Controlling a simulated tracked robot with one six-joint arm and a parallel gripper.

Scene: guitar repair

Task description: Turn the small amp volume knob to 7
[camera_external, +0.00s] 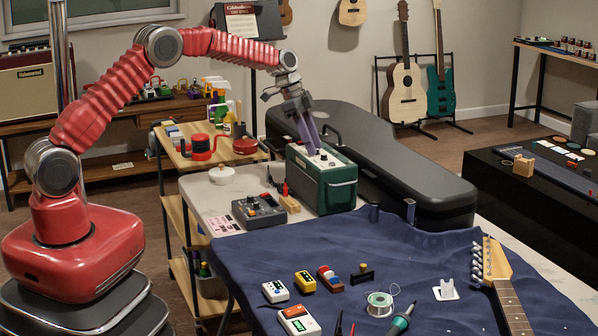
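The small amp (338,189) is a dark green box with a light top panel, standing at the back of the workbench. Small knobs (323,153) show on its top panel, but they are too small to read any number. My gripper (309,148) points down from above, with its fingers at or just over the panel. Whether the fingers touch a knob, and how far apart they are, I cannot tell. The fingertips partly cover the panel.
A black guitar case (400,165) lies right behind the amp. A grey pedal device (259,212) and a wooden block (289,203) stand in front of it. A blue cloth (390,255) holds pedals, a solder spool (380,304) and a guitar neck (507,300).

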